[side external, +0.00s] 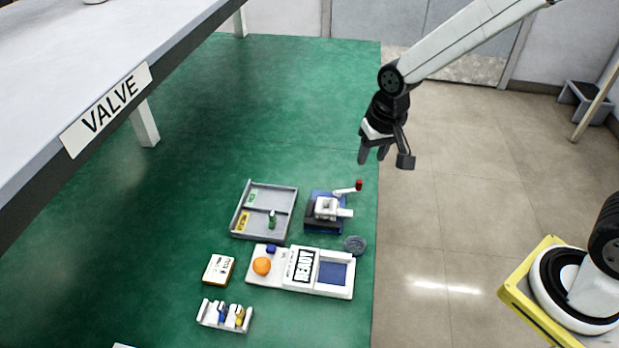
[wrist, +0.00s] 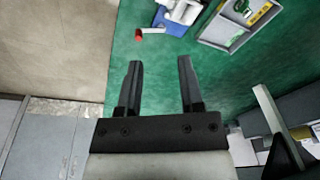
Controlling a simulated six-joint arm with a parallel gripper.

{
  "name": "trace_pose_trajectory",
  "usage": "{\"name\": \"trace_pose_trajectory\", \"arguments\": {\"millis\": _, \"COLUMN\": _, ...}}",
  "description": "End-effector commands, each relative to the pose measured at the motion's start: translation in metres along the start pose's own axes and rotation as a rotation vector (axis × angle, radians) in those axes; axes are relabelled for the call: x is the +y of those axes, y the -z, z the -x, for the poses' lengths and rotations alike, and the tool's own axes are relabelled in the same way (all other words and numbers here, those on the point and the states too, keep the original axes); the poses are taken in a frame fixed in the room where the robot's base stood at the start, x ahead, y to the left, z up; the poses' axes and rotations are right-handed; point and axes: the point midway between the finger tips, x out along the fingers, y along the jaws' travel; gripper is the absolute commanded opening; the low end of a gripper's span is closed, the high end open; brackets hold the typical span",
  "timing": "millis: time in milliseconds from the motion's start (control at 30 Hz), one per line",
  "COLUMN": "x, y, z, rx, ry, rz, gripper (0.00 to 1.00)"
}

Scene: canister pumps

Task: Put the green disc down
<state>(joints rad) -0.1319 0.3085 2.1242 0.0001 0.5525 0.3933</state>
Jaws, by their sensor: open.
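My gripper (side external: 372,155) is open and empty, in the air above and behind the pump at the right side of the green mat. In the wrist view its two fingers (wrist: 160,62) are apart with only green floor between them. A small green piece (side external: 271,220) stands in the lower right part of the grey divided tray (side external: 268,186); I cannot tell clearly that it is a disc. It also shows at the top edge of the wrist view (wrist: 241,6). The pump (side external: 326,208) has a blue base, a white body and a red-tipped lever (side external: 358,186), right of the tray.
A white panel (side external: 342,289) with a READY sign (side external: 300,266) and an orange ball (side external: 261,266) lies in front. A round grey piece (side external: 355,245), a small box (side external: 218,269) and a white rack (side external: 210,315) are nearby. The VALVE table (side external: 140,30) stands left. The mat behind is clear.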

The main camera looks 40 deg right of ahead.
Motion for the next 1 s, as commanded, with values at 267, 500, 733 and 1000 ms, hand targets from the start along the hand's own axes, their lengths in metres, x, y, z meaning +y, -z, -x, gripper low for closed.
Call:
{"name": "trace_pose_trajectory", "arguments": {"millis": 267, "x": 0.055, "y": -0.058, "z": 0.013, "rx": 0.053, "ry": -0.002, "rz": 0.165, "gripper": 0.48}}
{"name": "trace_pose_trajectory", "arguments": {"millis": 500, "x": 0.076, "y": -0.089, "z": 0.015, "rx": 0.077, "ry": -0.009, "rz": 0.252, "gripper": 0.48}}
{"name": "trace_pose_trajectory", "arguments": {"millis": 733, "x": 0.079, "y": -0.093, "z": 0.015, "rx": 0.080, "ry": -0.011, "rz": 0.266, "gripper": 0.48}}
{"name": "trace_pose_trajectory", "arguments": {"millis": 1000, "x": 0.079, "y": -0.093, "z": 0.015, "rx": 0.079, "ry": -0.010, "rz": 0.264, "gripper": 0.48}}
